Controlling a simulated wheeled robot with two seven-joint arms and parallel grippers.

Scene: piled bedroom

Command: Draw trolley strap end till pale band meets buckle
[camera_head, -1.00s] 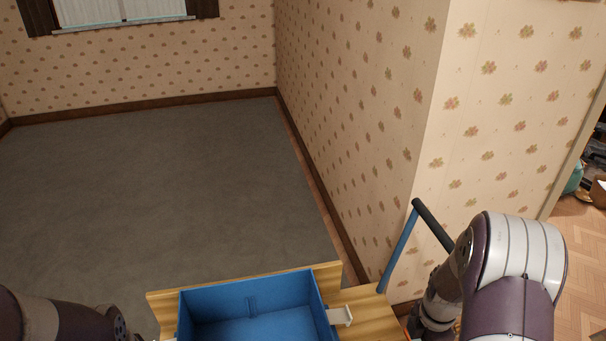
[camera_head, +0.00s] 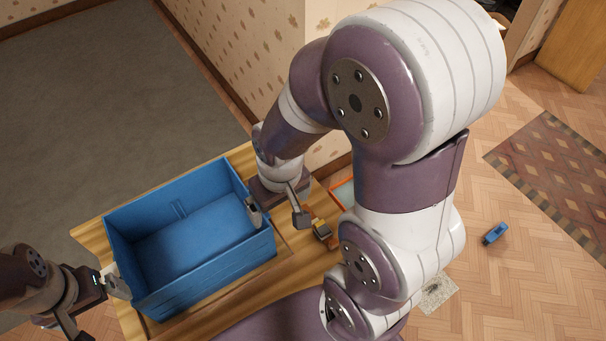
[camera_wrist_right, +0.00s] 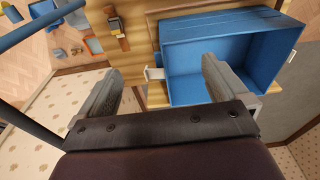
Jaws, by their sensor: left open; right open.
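The wooden trolley top (camera_head: 262,292) carries a blue crate (camera_head: 190,290). A short orange-brown strap with a dark and yellowish buckle (camera_head: 322,230) lies on the boards right of the crate; the buckle also shows in the right wrist view (camera_wrist_right: 116,24). I cannot make out the pale band. My right gripper (camera_head: 277,212) is open and empty above the crate's right side, just left of the buckle; its spread fingers show in its wrist view (camera_wrist_right: 161,66). My left gripper (camera_head: 98,311) is open at the crate's left front corner, with no strap visible between its fingers.
A white bracket (camera_wrist_right: 154,73) sticks out beside the crate. A papered wall (camera_head: 270,50) stands close behind. A small blue object (camera_head: 495,233) and a patterned rug (camera_head: 560,175) lie on the floor at right.

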